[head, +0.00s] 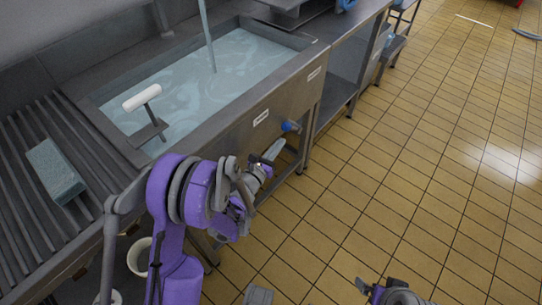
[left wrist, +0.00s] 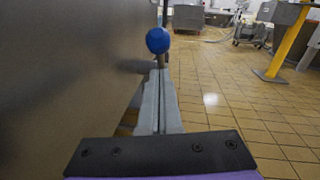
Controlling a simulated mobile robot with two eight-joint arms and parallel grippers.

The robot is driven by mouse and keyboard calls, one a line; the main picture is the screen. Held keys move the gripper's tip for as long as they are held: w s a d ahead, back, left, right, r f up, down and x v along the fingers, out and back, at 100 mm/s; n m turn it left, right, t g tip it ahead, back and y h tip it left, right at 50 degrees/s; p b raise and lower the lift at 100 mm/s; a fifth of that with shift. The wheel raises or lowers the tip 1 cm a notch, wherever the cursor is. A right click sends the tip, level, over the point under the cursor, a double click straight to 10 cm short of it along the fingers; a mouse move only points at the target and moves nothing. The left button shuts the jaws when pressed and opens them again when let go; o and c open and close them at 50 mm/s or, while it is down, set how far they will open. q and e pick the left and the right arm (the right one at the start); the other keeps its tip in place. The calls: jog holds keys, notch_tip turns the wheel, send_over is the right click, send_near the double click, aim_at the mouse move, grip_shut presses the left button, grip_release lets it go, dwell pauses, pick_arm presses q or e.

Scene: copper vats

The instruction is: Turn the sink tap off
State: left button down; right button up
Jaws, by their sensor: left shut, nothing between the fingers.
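The steel sink (head: 247,112) holds pale water, and a stream of water (head: 208,38) falls into it from above. A blue knob (head: 290,126) sticks out from the sink's front panel. It also shows as a blue ball (left wrist: 158,40) in the left wrist view, just beyond the fingertips. I cannot tell whether this knob is the tap's control. My left gripper (head: 273,150) is shut and empty, below and left of the knob in the head view. Its closed fingers (left wrist: 160,82) point at the knob, seemingly short of it. Part of my right arm (head: 392,292) shows at the bottom edge; its fingers are unclear.
A white-handled lever (head: 142,97) stands at the sink's left end. A blue-grey block (head: 55,170) lies on the ribbed drainboard (head: 30,215). A white bucket (head: 139,257) is under the drainboard.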

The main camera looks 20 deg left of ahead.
pick_arm(q)
jog(key=shift+w+r, duration=0.65)
jog(key=shift+r, duration=0.1)
